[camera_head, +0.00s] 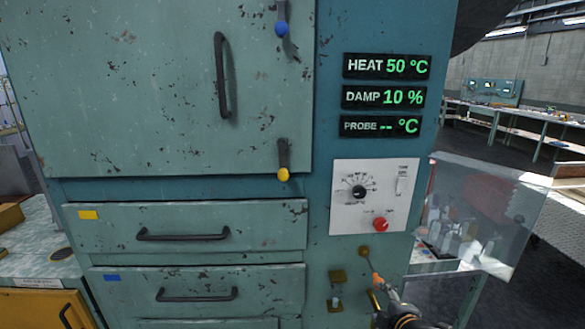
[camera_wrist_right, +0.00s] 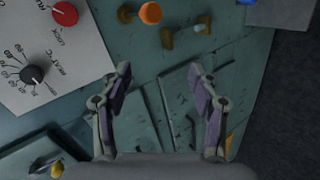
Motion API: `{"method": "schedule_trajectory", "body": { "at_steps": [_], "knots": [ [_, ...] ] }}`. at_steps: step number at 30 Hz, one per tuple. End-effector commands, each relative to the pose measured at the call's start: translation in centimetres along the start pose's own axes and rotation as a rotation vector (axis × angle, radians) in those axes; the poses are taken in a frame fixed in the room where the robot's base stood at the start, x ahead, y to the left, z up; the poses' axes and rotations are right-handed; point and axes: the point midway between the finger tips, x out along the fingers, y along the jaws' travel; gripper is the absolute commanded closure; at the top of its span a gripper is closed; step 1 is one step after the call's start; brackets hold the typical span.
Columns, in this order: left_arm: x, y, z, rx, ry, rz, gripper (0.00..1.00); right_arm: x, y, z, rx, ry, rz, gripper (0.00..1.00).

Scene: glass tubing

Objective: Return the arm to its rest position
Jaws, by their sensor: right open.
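My right gripper (camera_wrist_right: 160,82) is open in the right wrist view, with its two pads well apart and nothing between them. It faces the teal cabinet front, with drawer fronts beyond the fingers. In the head view, part of my right arm shows low at the right, in front of the cabinet's lower right; its fingertips are hard to make out there. An orange-ended piece (camera_head: 376,279) on a thin rod sticks out by a brass knob (camera_head: 363,252). The orange end also shows in the wrist view (camera_wrist_right: 150,13), apart from the fingers. My left gripper is not in view.
The worn teal cabinet has a door handle (camera_head: 222,76), two drawer handles (camera_head: 183,235) and a white control panel (camera_head: 374,196) with a red knob (camera_head: 380,224). Brass brackets (camera_head: 336,277) protrude nearby. A clear panel (camera_head: 490,212) juts out at the right. Open floor lies beyond it.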

Motion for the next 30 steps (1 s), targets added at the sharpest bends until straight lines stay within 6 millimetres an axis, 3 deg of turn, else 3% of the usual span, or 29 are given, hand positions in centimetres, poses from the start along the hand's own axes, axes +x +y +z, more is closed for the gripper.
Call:
{"method": "schedule_trajectory", "body": {
  "at_steps": [1,3,6,12,17,21,26,30],
  "knots": [
    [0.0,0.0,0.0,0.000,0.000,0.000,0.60,-1.0,-3.5,0.8,0.146,-0.033,-0.088,0.39],
    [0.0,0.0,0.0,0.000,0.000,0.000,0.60,-2.5,-7.6,1.9,0.354,-0.099,-0.190,0.39],
    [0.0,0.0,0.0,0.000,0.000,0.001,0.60,-4.7,-12.1,3.1,0.591,-0.204,-0.294,0.39],
    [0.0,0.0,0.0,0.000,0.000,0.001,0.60,-9.3,-18.6,4.8,0.955,-0.431,-0.412,0.39],
    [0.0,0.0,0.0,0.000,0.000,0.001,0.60,-13.2,-22.6,5.9,1.193,-0.632,-0.453,0.39],
    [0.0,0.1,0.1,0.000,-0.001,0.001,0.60,-9.0,-26.3,7.3,1.189,-0.643,-0.462,0.39],
    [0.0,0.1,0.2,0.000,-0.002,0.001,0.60,-5.4,-31.6,9.1,1.189,-0.666,-0.477,0.39],
    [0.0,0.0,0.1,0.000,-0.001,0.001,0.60,-2.6,-37.9,11.1,1.190,-0.692,-0.495,0.39]
  ]
}}
